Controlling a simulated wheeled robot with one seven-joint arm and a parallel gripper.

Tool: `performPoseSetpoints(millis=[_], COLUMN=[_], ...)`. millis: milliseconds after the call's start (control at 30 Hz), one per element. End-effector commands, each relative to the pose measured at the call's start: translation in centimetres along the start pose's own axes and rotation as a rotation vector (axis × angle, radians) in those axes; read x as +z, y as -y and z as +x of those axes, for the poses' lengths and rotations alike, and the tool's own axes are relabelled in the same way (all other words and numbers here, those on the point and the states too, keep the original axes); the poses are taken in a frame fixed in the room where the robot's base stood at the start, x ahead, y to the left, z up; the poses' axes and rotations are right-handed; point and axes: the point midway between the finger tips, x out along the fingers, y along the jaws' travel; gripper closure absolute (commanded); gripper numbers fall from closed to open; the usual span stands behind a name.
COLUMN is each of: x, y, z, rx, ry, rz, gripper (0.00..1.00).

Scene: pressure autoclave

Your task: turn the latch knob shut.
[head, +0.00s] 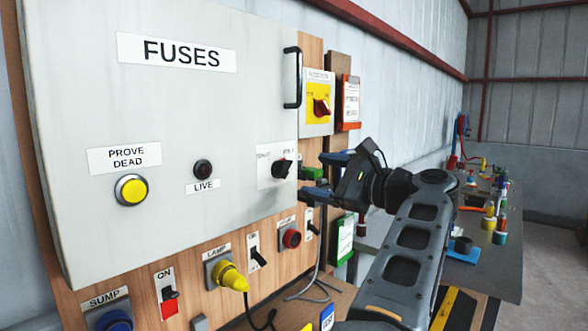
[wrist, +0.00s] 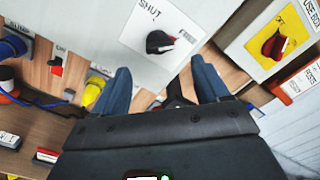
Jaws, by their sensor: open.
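The latch knob (head: 282,168) is a black knob on a white plate at the lower right of the large grey FUSES door (head: 230,110). In the wrist view the knob (wrist: 159,42) sits ahead of the fingers, and the word SHUT is readable on its plate. The knob's narrow end appears turned toward the right, away from that word; its exact angle is hard to tell. My gripper (head: 325,176) is open and empty, to the right of the knob and apart from it. In the wrist view both blue fingers (wrist: 160,80) show with a gap between them.
A black door handle (head: 292,78) and a yellow panel with a red rotary switch (head: 320,107) are above my gripper. A yellow lamp plug (head: 230,275), toggle switches and a red button (head: 291,238) line the board below. A cluttered bench (head: 480,265) stands at right.

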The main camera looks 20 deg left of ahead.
Motion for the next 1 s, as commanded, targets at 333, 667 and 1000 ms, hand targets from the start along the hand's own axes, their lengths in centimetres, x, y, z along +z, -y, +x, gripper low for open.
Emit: performPoseSetpoints(millis=[333, 667, 1000], x=[0.2, 0.0, 0.0], y=[0.2, 0.1, 0.0], z=[4.4, 7.4, 7.7], rx=[0.001, 0.0, 0.0], ry=[0.003, 0.0, -0.001], rz=[0.003, 0.0, -0.001], gripper=[0.26, 0.26, 0.26])
